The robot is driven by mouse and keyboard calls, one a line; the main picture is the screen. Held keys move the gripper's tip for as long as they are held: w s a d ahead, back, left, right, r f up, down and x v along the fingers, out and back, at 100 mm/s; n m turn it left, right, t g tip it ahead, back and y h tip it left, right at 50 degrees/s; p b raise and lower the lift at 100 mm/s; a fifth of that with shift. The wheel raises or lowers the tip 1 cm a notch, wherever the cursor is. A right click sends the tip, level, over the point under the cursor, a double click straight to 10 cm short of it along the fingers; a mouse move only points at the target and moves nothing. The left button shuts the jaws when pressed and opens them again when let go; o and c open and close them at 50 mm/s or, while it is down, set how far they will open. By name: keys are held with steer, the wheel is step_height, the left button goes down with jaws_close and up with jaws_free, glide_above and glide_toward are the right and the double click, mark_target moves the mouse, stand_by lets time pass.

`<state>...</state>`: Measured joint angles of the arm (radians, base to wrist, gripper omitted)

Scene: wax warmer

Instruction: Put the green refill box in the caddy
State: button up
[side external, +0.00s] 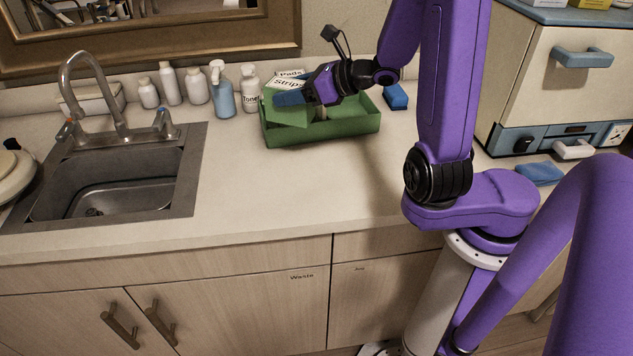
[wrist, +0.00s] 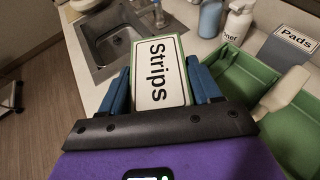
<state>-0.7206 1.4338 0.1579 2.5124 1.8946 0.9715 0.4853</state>
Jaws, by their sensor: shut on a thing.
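The green refill box (wrist: 161,72) has a white label reading "Strips" and sits between the blue fingers of my gripper (wrist: 163,88), which is shut on it. In the side external view the box (side external: 288,117) is tilted at the left end of the green caddy (side external: 350,128), with my gripper (side external: 300,98) at its upper part. The caddy is an open tray on the counter; in the wrist view its walls (wrist: 235,72) show to the right of the box. I cannot tell whether the box's lower edge is inside the caddy or above its rim.
A grey "Pads" box (wrist: 288,46) stands at the caddy's back. A blue spray bottle (side external: 222,92) and several white bottles line the wall to the left. A sink (side external: 110,180) lies left. A blue block (side external: 396,97) is behind right. The front counter is clear.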

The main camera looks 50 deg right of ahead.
steer(key=shift+r, duration=0.1)
step_height(320, 180, up, 5)
steer(key=shift+r, duration=0.1)
steer(key=w+d+r+n+g+y, duration=0.1)
steer(key=w+d+n+y, duration=0.1)
steer(key=d, duration=0.4)
steer(key=w+d+r+n+y, duration=0.1)
steer(key=w+d, duration=0.1)
steer(key=d, duration=0.4)
steer(key=s+d+f+n+g+y, duration=0.2)
steer(key=s+d, duration=0.1)
steer(key=d, duration=0.9)
steer(key=shift+n+y, duration=0.3)
steer(key=shift+s+f, duration=0.15)
steer(key=shift+f, duration=3.9)
steer(key=shift+s+f, duration=0.1)
steer(key=shift+f, duration=3.9)
steer(key=shift+f, duration=0.6)
steer(key=o, duration=1.3)
steer(key=shift+c, duration=0.2)
